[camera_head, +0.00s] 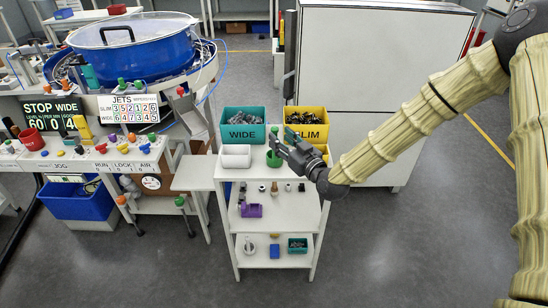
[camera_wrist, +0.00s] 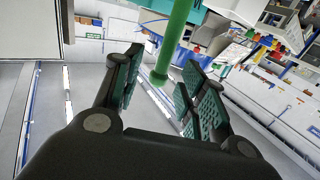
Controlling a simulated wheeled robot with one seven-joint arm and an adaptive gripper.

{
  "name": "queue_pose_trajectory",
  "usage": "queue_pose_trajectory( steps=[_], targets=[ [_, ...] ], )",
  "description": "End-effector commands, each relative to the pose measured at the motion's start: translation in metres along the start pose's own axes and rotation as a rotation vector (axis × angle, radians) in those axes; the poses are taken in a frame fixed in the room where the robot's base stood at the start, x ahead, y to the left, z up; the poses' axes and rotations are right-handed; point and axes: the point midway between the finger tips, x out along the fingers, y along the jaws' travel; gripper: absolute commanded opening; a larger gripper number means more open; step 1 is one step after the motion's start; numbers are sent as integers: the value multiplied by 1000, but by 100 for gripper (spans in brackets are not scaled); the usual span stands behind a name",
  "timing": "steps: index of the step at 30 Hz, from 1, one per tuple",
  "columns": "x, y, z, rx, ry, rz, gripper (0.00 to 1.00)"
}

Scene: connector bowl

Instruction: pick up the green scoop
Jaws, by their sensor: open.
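The green scoop shows as an upright green handle (camera_wrist: 175,40) in the wrist view, between my open fingers and apart from both pads as far as I can see. My gripper (camera_head: 282,146) is above the top shelf of the white cart, reaching in from the right. It also shows in the wrist view (camera_wrist: 160,95), with its dark green pads apart.
A teal WIDE bin (camera_head: 244,138) and a yellow SLIM bin (camera_head: 306,132), both filled with metal parts, stand at the cart's back. A white container (camera_head: 236,156) sits left of my gripper. A tall white cabinet (camera_head: 375,80) stands behind.

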Motion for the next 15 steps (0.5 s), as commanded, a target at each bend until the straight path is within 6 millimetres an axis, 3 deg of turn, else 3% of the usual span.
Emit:
queue_pose_trajectory(
  steps=[9, 15],
  targets=[
    [38, -1, -2, 0, -1, 0, 41],
    [42, -2, -1, 0, -1, -1, 41]
  ],
)
